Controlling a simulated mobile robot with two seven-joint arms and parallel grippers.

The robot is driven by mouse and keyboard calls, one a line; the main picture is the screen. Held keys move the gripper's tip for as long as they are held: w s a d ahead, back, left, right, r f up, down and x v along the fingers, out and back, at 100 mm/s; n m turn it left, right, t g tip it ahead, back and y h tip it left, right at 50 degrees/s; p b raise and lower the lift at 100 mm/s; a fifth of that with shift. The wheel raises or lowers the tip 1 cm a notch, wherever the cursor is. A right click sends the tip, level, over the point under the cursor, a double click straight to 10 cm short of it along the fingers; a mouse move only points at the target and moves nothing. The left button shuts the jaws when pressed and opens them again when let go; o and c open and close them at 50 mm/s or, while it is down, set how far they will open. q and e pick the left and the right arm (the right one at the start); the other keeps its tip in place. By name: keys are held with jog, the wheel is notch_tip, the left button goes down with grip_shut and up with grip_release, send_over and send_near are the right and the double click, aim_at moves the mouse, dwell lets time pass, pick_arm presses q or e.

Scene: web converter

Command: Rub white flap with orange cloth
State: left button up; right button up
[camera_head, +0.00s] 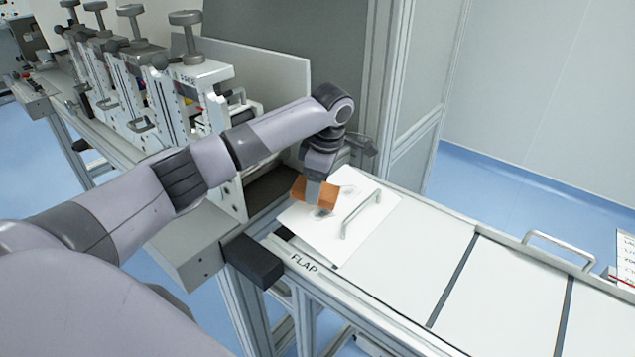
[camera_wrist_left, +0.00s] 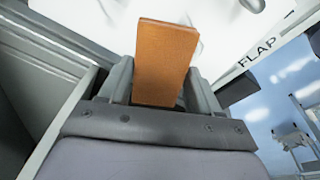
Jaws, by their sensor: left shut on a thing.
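The white flap (camera_head: 362,232) is a flat white panel with a metal handle, lying on the bench above the printed word FLAP. Grey smudges show on it near the cloth. My left gripper (camera_head: 314,194) is shut on the orange cloth (camera_head: 326,194), which is a flat block shape over the flap's left part. In the left wrist view the orange cloth (camera_wrist_left: 166,60) stands out between the two fingers (camera_wrist_left: 160,85), with the white flap (camera_wrist_left: 215,30) beyond it. Whether the cloth touches the flap I cannot tell. My right gripper is not in view.
White bench panels (camera_head: 510,290) with another handle (camera_head: 560,248) extend to the right. A row of machine units with grey knobs (camera_head: 186,18) stands at the upper left. A grey frame post (camera_head: 390,90) rises behind the flap. A dark block (camera_head: 252,262) sits at the bench's near corner.

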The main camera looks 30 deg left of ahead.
pick_arm(q)
jog(key=shift+a+f, duration=0.15)
jog(key=shift+f, duration=0.85)
dwell(0.3)
